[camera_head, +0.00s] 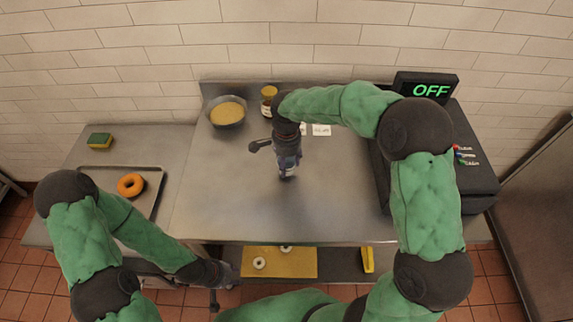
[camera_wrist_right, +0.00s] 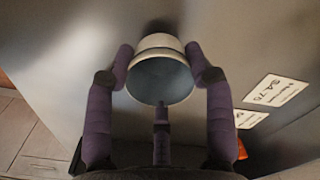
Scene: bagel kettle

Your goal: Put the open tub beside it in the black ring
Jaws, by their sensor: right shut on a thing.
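The tub (camera_wrist_right: 160,80) is pale, with a bluish-grey round face turned toward the right wrist camera. My right gripper (camera_wrist_right: 163,76) is shut on it, with a finger on each side and a third finger below. In the head view the right gripper (camera_head: 288,172) is over the middle of the steel counter; the tub is mostly hidden there. Whether the tub touches the counter I cannot tell. I cannot make out a black ring in either view. My left gripper (camera_head: 220,287) is low, in front of the counter's front edge; its grasp is unclear.
A pan with yellow contents (camera_head: 228,111) and an amber jar (camera_head: 268,101) stand at the back. A black unit with an OFF display (camera_head: 430,90) is on the right. A tray (camera_head: 150,190) with an orange ring (camera_head: 131,185) is on the left. The counter's left middle is clear.

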